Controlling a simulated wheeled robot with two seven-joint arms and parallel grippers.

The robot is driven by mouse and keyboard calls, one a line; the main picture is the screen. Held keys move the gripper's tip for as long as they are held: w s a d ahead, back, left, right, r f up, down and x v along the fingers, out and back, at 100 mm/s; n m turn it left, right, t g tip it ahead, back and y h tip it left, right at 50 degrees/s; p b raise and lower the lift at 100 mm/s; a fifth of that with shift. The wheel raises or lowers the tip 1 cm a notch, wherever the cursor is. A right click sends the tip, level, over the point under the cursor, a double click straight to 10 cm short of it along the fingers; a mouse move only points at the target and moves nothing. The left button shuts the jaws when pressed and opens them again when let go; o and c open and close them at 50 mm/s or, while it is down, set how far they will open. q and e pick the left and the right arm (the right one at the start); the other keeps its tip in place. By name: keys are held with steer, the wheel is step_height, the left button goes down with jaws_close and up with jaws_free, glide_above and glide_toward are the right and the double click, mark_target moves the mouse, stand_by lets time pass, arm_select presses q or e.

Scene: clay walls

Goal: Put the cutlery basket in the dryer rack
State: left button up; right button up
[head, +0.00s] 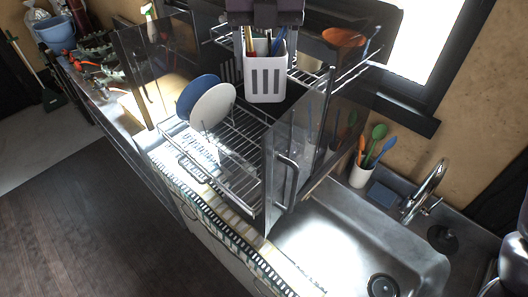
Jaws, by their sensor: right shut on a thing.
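The white slotted cutlery basket (266,79) holds several coloured handles and is upright in the upper middle of the head view. My right gripper (265,22) is at the top edge, just above the basket, and is shut on it; its fingertips are hard to make out. The wire dryer rack (236,165) is inside the open-fronted cabinet, with a blue plate (197,92) and a white plate (213,106) standing at its left. The basket shows over the back part of the lower rack; I cannot tell whether it touches the wires. My left gripper is not in view.
An upper wire shelf (350,65) holds a brown bowl (344,37). Open glass doors (285,165) flank the rack. The sink (335,245) and a white utensil cup (359,175) are at the right. The rack's front middle and right are bare.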

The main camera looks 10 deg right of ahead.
mark_target(263, 90)
steer(key=f, duration=0.5)
steer(key=f+b, duration=0.1)
steer(key=f, duration=0.1)
steer(key=shift+s+a+f, duration=0.15)
steer(key=shift+a, duration=0.1)
steer(key=f+p, duration=0.1)
steer(key=f, duration=0.8)
steer(key=f+p, duration=0.2)
steer(key=f, duration=0.7)
steer(key=shift+d+f, duration=0.2)
steer(key=shift+f, duration=0.45)
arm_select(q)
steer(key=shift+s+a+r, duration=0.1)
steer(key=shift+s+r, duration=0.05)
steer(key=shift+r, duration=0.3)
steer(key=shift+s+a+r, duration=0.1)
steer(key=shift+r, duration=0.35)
arm_select(e)
steer(key=shift+w+f, duration=0.15)
steer(key=shift+w, duration=0.05)
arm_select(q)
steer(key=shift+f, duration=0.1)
arm_select(e)
steer(key=shift+f, duration=0.1)
steer(key=o, duration=1)
